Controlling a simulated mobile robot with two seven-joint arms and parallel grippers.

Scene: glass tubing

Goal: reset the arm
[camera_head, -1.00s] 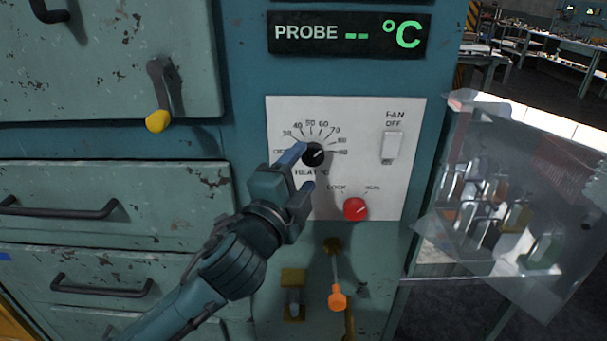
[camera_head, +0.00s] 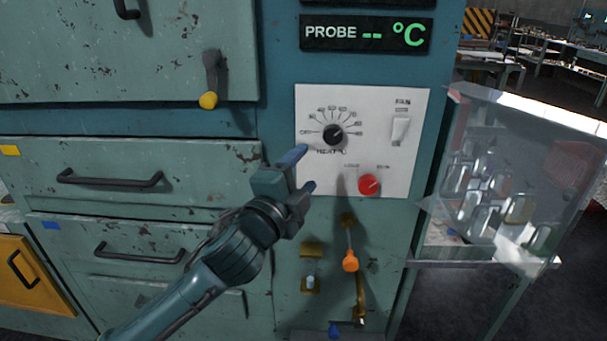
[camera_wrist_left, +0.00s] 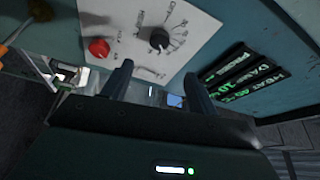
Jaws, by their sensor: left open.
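My left gripper (camera_head: 306,170) is open and empty in front of the teal cabinet, below and left of the black heat knob (camera_head: 333,135). Its two fingers (camera_wrist_left: 158,85) point towards the white control panel (camera_head: 414,108) in the left wrist view, apart from it. The heat knob also shows in the left wrist view (camera_wrist_left: 159,39), as does the red knob (camera_wrist_left: 98,47). The red knob (camera_head: 369,185) sits at the panel's lower middle. My right gripper is not in view.
A white fan switch (camera_head: 400,129) is at the panel's upper right. An orange-tipped lever (camera_head: 350,261) hangs below the panel. A yellow-tipped handle (camera_head: 208,100) and drawer handles (camera_head: 110,180) stick out at left. A transparent case with glassware (camera_head: 545,150) stands at right.

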